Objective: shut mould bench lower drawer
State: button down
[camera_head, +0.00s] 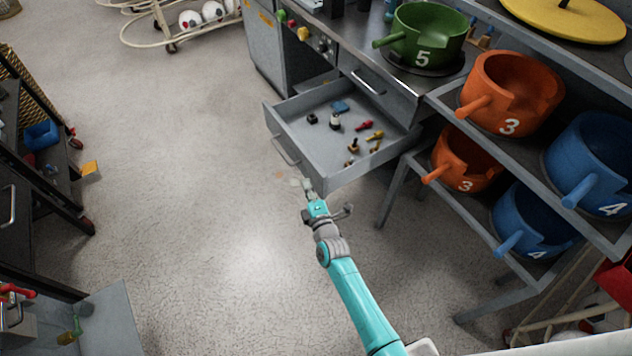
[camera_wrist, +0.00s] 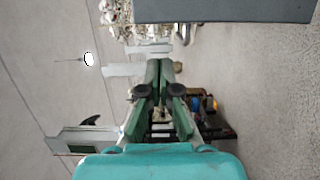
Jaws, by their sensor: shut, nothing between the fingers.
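The mould bench (camera_head: 262,45) stands at the top middle of the head view. Its lower drawer (camera_head: 290,158) is pulled well out, with a bar handle (camera_head: 284,151) on its front panel. The drawer holds several small fittings. My gripper (camera_head: 307,186) is at the drawer's near front corner, low and beside the front panel. Whether it touches the panel cannot be told. In the wrist view, the fingers (camera_wrist: 159,66) are shut with nothing between them. A grey slab (camera_wrist: 225,10) at the top there may be part of the drawer.
The upper drawer (camera_head: 365,90) is shut. To the right, a rack (camera_head: 440,188) holds orange and blue ladle-like pots (camera_head: 510,85). A green pot (camera_head: 430,35) stands on the bench. Dark shelving (camera_head: 60,190) stands at the left. The floor (camera_head: 190,150) left of the drawer is clear.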

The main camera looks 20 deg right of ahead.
aim_at(316, 182)
jog(key=shift+w+d, duration=0.2)
jog(key=shift+d, duration=0.55)
jog(key=shift+w+d, duration=0.15)
jog(key=shift+d, duration=0.6)
jog(key=shift+d, duration=0.1)
